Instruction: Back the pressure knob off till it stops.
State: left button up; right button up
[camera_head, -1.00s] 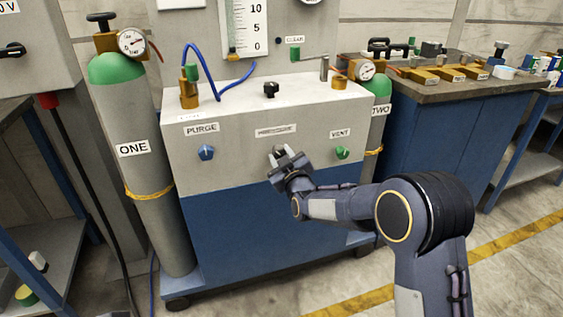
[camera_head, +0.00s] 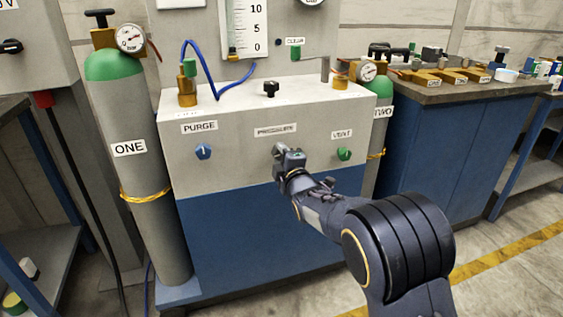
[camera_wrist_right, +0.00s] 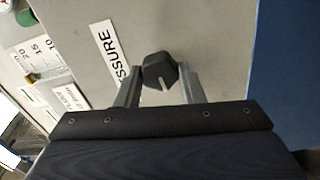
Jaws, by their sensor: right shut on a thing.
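The pressure knob (camera_wrist_right: 160,72) is a dark, faceted knob with a pale pointer line, on the grey front panel below the label ending in "SSURE" (camera_wrist_right: 113,52). In the right wrist view it sits between the two fingers of my right gripper (camera_wrist_right: 160,84), which is shut on it. In the head view my right gripper (camera_head: 281,151) is at the panel under the middle label (camera_head: 275,130), and it hides most of the knob. My left gripper is not in view.
The blue purge knob (camera_head: 203,152) is to the left on the same panel (camera_head: 235,170). The green vent knob (camera_head: 344,154) is close on the right. Gas cylinder ONE (camera_head: 140,190) stands left of the cabinet, and cylinder TWO (camera_head: 380,120) stands right.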

jog(key=n+b, duration=0.2)
jog(key=n, duration=0.2)
jog(key=shift+a+f+b, duration=0.1)
jog(key=shift+f+b, duration=0.1)
jog(key=shift+b, duration=0.15)
jog(key=shift+r+n+b, duration=0.1)
jog(key=shift+n+b, duration=0.9)
jog(key=shift+n, duration=0.7)
jog(key=o, duration=1)
